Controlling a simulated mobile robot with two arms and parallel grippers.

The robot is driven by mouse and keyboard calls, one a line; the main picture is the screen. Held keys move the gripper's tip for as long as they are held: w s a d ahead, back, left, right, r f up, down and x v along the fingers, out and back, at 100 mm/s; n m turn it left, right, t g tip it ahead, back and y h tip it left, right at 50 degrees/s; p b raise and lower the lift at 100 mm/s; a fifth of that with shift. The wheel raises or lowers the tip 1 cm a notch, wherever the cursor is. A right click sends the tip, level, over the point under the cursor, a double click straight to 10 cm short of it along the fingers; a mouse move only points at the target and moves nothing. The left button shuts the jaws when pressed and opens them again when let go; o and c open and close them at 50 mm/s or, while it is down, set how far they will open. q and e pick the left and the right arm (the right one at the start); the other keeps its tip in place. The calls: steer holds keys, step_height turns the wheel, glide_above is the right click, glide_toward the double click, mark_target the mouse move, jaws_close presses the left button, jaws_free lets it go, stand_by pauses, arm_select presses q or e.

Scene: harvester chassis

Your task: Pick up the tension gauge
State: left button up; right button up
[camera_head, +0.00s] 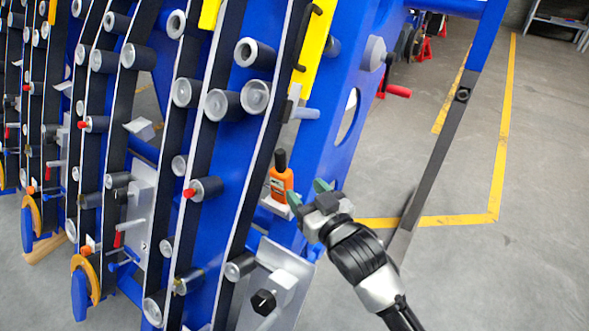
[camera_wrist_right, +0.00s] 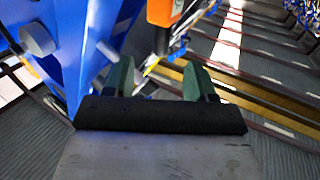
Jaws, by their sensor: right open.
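The tension gauge (camera_head: 281,184) is a small orange device with a black top. In the head view it stands upright on a small pale ledge (camera_head: 277,207) on the blue chassis. It also shows at the top of the right wrist view (camera_wrist_right: 165,12), partly cut off by the frame edge. My right gripper (camera_head: 307,192) is just right of the gauge. Its green-tipped fingers are open and point toward the gauge, with nothing between them. The green fingers also show apart in the right wrist view (camera_wrist_right: 158,82). My left gripper is not in view.
The blue harvester chassis (camera_head: 313,150) with black belts and grey rollers (camera_head: 256,54) fills the left and centre. A dark and blue slanted bar (camera_head: 437,150) stands right of my right arm. Grey floor with yellow lines (camera_head: 497,170) lies open at the right.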

mark_target(283, 162)
steer(key=w+a, duration=0.1)
steer(key=w, duration=0.1)
steer(key=w+a+r, duration=0.1)
steer(key=shift+w+a+r+p, duration=0.15)
steer(key=shift+w+p, duration=0.15)
steer(key=shift+w, duration=0.1)
steer(key=shift+w+a, duration=0.2)
steer(key=shift+w, duration=0.1)
steer(key=x, duration=0.3)
steer(key=p+x, duration=0.1)
steer(key=shift+w+a+r, duration=0.15)
steer(key=shift+w+r, duration=0.1)
steer(key=shift+w, duration=0.05)
steer(key=shift+w+a+f, duration=0.1)
steer(key=shift+w+a, duration=0.1)
steer(key=shift+w, duration=0.15)
jaws_close()
